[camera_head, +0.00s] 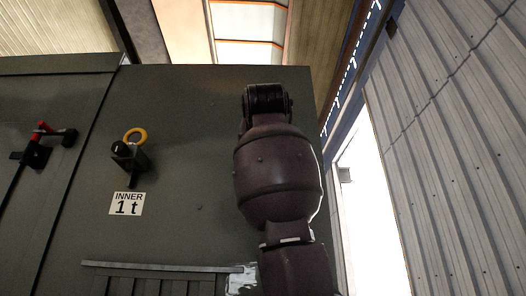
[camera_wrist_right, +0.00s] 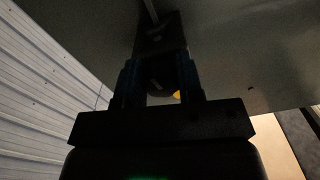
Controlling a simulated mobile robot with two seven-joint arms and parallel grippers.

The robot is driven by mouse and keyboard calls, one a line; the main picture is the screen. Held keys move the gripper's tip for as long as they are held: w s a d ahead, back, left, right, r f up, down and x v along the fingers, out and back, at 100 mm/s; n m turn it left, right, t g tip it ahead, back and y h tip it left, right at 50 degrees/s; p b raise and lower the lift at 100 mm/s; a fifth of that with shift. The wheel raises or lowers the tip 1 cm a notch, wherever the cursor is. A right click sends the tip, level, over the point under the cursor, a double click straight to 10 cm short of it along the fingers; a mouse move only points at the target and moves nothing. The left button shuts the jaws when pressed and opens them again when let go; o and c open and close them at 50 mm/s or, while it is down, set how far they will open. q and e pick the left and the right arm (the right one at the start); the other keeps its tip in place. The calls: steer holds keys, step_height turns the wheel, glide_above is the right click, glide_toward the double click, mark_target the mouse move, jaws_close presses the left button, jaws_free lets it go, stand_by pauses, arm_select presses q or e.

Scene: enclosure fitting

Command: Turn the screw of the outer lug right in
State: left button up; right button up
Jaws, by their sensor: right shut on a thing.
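My right gripper (camera_wrist_right: 161,85) shows in the right wrist view, its two dark fingers up against the enclosure wall and shut on a dark part between them, the screw of the outer lug. A small patch of yellow (camera_wrist_right: 176,96) shows beside the right finger. The picture is very dark there, so the screw's depth cannot be told. In the head view my right arm (camera_head: 278,180) covers the outer lug and the gripper. The inner lug (camera_head: 130,154) with its yellow ring stands on the panel to the left. My left gripper is not in view.
The grey-green enclosure (camera_head: 200,208) carries an "INNER 1 t" label (camera_head: 127,204) below the inner lug. A red-tipped latch (camera_head: 42,143) is at far left and a slatted vent (camera_head: 160,280) is low down. A corrugated wall (camera_head: 465,130) stands to the right, beyond a bright gap.

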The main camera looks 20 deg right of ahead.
steer(key=shift+a+m, duration=0.15)
steer(key=shift+m, duration=0.55)
steer(key=o, duration=0.6)
steer(key=shift+s, duration=0.1)
steer(key=o, duration=0.3)
steer(key=shift+s+r, duration=0.15)
steer(key=shift+s, duration=0.15)
steer(key=b+v, duration=0.2)
steer(key=v, duration=0.8)
steer(key=shift+s+b, duration=0.25)
steer(key=shift+b, duration=0.1)
